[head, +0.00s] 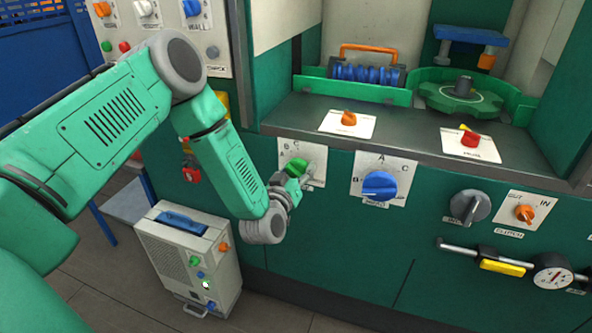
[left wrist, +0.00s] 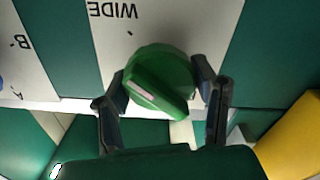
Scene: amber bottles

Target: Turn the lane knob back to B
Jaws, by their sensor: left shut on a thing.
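A green knob (head: 297,166) sits on a white plate on the front of the green machine. My left gripper (head: 290,182) is at this knob. In the left wrist view the green knob (left wrist: 158,82) lies between my two fingers (left wrist: 160,97), which close on its sides. Its raised grip bar runs slantwise, with a pale mark towards its left end. "WIDE" shows upside down on its plate. A blue knob (head: 380,185) is on the plate to the right, marked A; its pale pointer points left. I cannot read which knob is labelled lane. My right gripper is out of view.
A grey knob (head: 470,207) and an orange IN knob (head: 525,213) are further right. An orange knob (head: 348,118) and a red knob (head: 471,139) sit on the ledge above. A pale box (head: 190,255) stands on the floor below my left arm.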

